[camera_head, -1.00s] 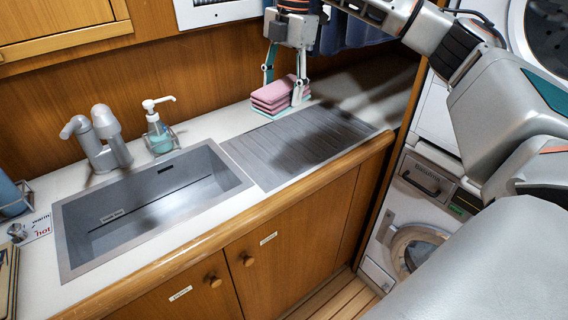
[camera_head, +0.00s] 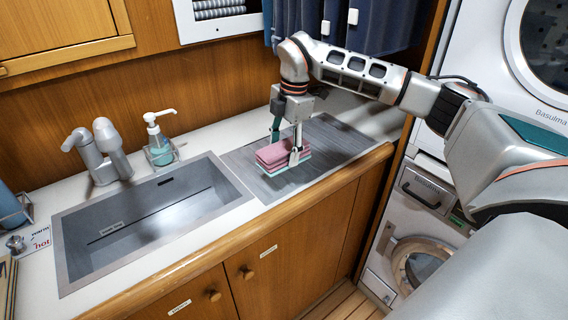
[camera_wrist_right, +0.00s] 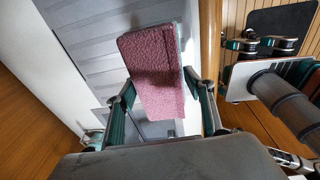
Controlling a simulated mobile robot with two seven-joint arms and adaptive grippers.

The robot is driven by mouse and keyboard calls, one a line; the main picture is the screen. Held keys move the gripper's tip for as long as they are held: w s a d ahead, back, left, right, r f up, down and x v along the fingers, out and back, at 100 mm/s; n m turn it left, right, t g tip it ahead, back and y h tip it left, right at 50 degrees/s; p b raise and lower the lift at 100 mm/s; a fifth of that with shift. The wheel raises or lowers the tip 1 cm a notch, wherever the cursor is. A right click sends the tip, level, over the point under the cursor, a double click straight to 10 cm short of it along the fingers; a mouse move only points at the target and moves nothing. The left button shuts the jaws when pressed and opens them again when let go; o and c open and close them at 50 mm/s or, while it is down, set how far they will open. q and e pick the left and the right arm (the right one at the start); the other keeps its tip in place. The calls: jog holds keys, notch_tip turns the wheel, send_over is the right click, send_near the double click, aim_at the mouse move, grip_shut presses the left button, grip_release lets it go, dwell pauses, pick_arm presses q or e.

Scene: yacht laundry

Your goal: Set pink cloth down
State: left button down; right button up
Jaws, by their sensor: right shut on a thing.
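The folded pink cloth (camera_head: 275,155) is stacked in layers, with a pale teal layer at its bottom. My right gripper (camera_head: 287,147) is shut on it from above, one finger on each side. The cloth is over the ribbed grey drainboard (camera_head: 335,142) right of the sink; I cannot tell whether it touches the board. In the right wrist view the pink cloth (camera_wrist_right: 155,75) sits between the two fingers of the right gripper (camera_wrist_right: 163,98), with the grey ribbed board behind.
The sink (camera_head: 150,222) lies left of the drainboard, with a faucet (camera_head: 100,150) and a soap dispenser (camera_head: 158,140) behind it. The wooden counter edge (camera_head: 265,205) runs along the front. The board is bare around the cloth. Dark blue cloths (camera_head: 345,25) hang behind my arm.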

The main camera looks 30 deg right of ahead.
notch_tip(320, 180, down, 5)
jog(key=shift+f, duration=0.1)
jog(key=shift+c, duration=0.2)
pick_arm(q)
jog(key=shift+s+a, duration=0.15)
jog(key=shift+a, duration=0.05)
pick_arm(e)
jog(key=shift+f, duration=0.1)
pick_arm(q)
jog(key=shift+f, duration=0.1)
pick_arm(e)
jog(key=o, duration=1)
jog(key=shift+f, duration=0.1)
pick_arm(q)
jog(key=shift+a, duration=0.1)
